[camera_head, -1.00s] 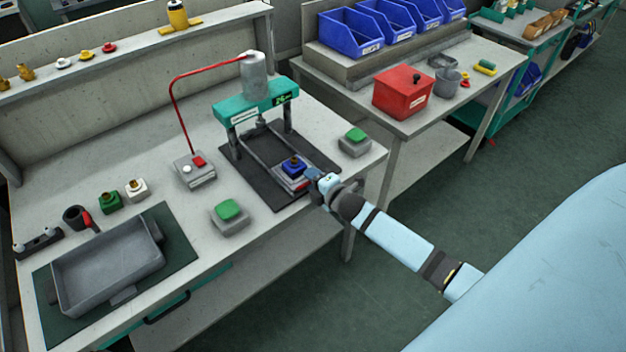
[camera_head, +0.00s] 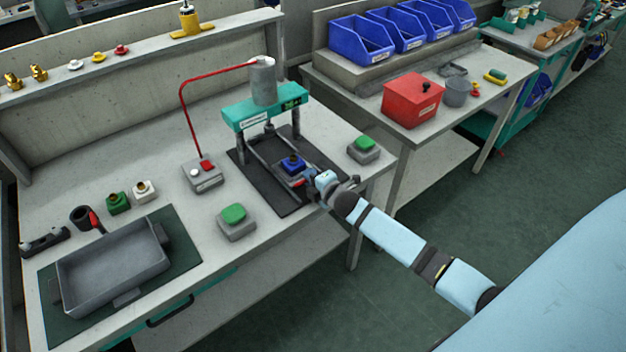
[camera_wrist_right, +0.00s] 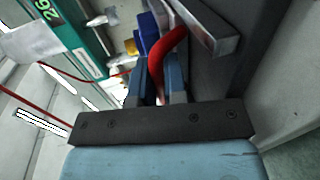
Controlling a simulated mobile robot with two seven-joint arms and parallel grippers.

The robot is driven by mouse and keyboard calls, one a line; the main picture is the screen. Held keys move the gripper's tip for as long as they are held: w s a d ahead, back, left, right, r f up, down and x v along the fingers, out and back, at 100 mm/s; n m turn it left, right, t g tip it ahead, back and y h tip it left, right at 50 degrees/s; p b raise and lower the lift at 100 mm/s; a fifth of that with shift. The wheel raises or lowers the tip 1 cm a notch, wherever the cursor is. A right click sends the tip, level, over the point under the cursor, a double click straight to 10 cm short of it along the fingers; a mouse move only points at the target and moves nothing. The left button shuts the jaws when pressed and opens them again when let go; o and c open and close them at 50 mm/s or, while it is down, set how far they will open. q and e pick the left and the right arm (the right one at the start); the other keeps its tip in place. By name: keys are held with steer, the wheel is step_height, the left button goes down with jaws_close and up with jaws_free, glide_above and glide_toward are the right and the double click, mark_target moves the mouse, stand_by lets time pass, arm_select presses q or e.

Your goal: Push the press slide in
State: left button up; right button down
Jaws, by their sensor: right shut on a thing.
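The press (camera_head: 265,112) has a teal crossbar and a grey cylinder on top, and stands on a dark mat on the bench. Its slide carries a blue block (camera_head: 292,163) with a brass-coloured part on top, between the rails and in front of the crossbar. My right gripper (camera_head: 311,182) is at the front end of the slide. In the wrist view its two fingers are shut on the red slide handle (camera_wrist_right: 161,68), with the blue block (camera_wrist_right: 147,38) just beyond. My left gripper is not in view.
Two green buttons on grey boxes flank the press, one at left (camera_head: 234,214) and one at right (camera_head: 364,146). A control box (camera_head: 203,178) with a red lead stands left of the press. A grey tray (camera_head: 112,268) lies at the front left. A red box (camera_head: 411,100) is on the adjoining bench.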

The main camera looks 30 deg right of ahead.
steer(key=c, duration=1.2)
jaws_free()
steer(key=v, duration=1.3)
steer(key=shift+s, duration=0.35)
steer(key=shift+o, duration=0.2)
steer(key=shift+d+r, duration=0.1)
